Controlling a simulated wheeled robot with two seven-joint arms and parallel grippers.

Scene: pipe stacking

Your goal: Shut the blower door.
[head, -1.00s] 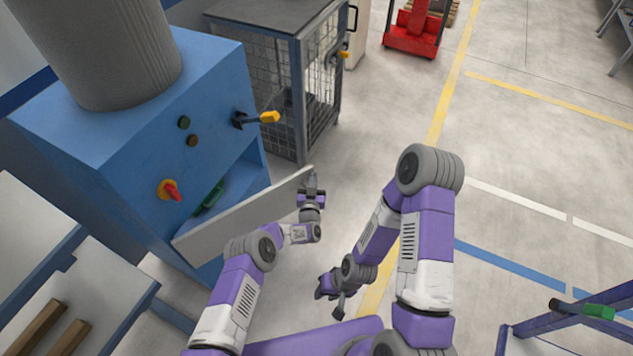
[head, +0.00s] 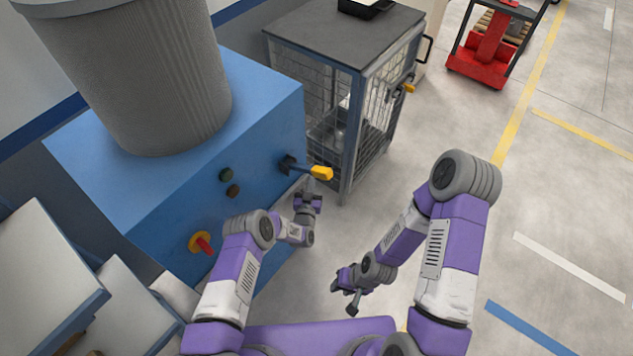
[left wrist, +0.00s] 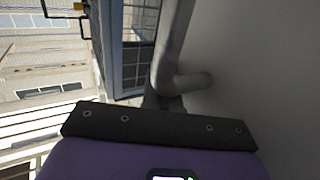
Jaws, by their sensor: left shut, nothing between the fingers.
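The blower is the blue cabinet (head: 150,195) at the left of the head view, with a grey ribbed cylinder on top. Its front bears dark buttons, a red knob on yellow and a yellow-tipped handle. A plain grey surface, seemingly the door (left wrist: 260,90), fills the right of the left wrist view. My left gripper (head: 310,184) is shut and empty, below the yellow-tipped handle. My right gripper (head: 346,290) hangs over the floor, its jaws unclear.
A grey wire-mesh cage (head: 345,100) stands just behind my left gripper, with a black tray (head: 366,8) on top. A red pallet truck (head: 487,50) stands at the far right. Pale-topped tables (head: 45,255) are at the lower left. The floor at the right is open.

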